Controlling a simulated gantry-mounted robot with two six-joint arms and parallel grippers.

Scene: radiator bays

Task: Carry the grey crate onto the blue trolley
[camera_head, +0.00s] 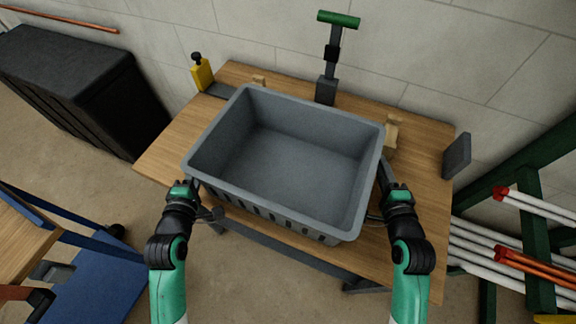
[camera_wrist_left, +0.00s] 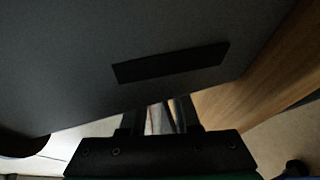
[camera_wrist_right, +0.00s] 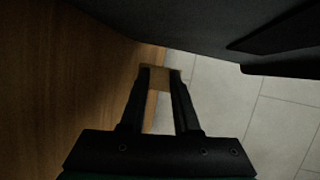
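The grey crate (camera_head: 280,150) is empty and stands on the wooden workbench (camera_head: 170,150), its front edge reaching over the bench's front. The blue trolley (camera_head: 95,285) is at the lower left, partly out of frame. My left gripper (camera_head: 190,184) is beside the crate's left end. In the left wrist view its fingers (camera_wrist_left: 160,108) are apart and empty, below a dark slot in the crate wall (camera_wrist_left: 80,60). My right gripper (camera_head: 385,170) is beside the crate's right end. In the right wrist view its fingers (camera_wrist_right: 160,75) are apart, with the crate (camera_wrist_right: 200,20) above them.
A green-handled tool (camera_head: 333,60) and a yellow item (camera_head: 201,74) are at the bench's back. A wooden block (camera_head: 392,134) and a grey plate (camera_head: 457,156) are to the right. A black cabinet (camera_head: 80,90) stands left, a green rack (camera_head: 537,220) right.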

